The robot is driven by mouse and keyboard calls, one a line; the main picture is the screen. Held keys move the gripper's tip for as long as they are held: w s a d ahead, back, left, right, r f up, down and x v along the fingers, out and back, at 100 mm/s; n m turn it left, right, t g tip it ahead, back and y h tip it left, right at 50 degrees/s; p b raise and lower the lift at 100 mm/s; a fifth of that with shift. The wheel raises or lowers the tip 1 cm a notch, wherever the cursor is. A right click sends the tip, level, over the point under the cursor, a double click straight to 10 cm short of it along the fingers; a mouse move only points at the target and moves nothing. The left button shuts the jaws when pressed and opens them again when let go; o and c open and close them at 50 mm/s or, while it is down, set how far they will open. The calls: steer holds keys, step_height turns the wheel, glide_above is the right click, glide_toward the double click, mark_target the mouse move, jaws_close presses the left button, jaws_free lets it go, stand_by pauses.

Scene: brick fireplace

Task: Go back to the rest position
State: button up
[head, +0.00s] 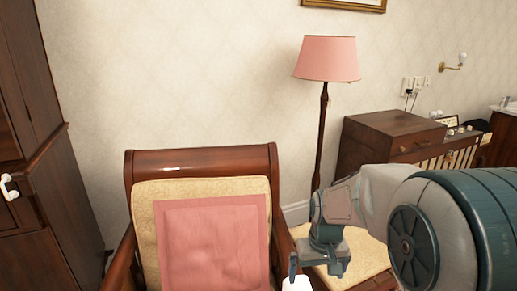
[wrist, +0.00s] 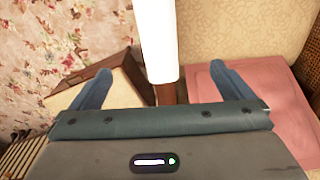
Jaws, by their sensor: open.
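My gripper (head: 319,268) hangs at the end of my arm, in front of the right side of the armchair in the head view. In the wrist view its two blue fingers stand wide apart, and the gripper (wrist: 160,86) is open. A plain white object (head: 297,284) shows at the bottom edge of the head view, just below the left finger. A white upright shape (wrist: 159,40) also lies between the fingers in the wrist view, apart from both. I cannot tell what it is or what it rests on.
A wooden armchair (head: 200,160) with a pink cushion (head: 212,240) stands in front. A pink-shaded floor lamp (head: 327,59) stands behind, beside a wooden cabinet (head: 372,140). A dark wardrobe (head: 75,190) is at the left. Another cream seat (head: 350,262) lies under my arm.

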steer(key=s+r+t+p, duration=0.1)
steer(key=s+r+p, duration=0.6)
steer(key=r, duration=0.4)
steer(key=s+r+m+t+p, duration=0.1)
steer(key=s+r+p, duration=0.6)
steer(key=r, duration=0.4)
steer(key=shift+s, duration=0.2)
steer(key=shift+r, duration=0.1)
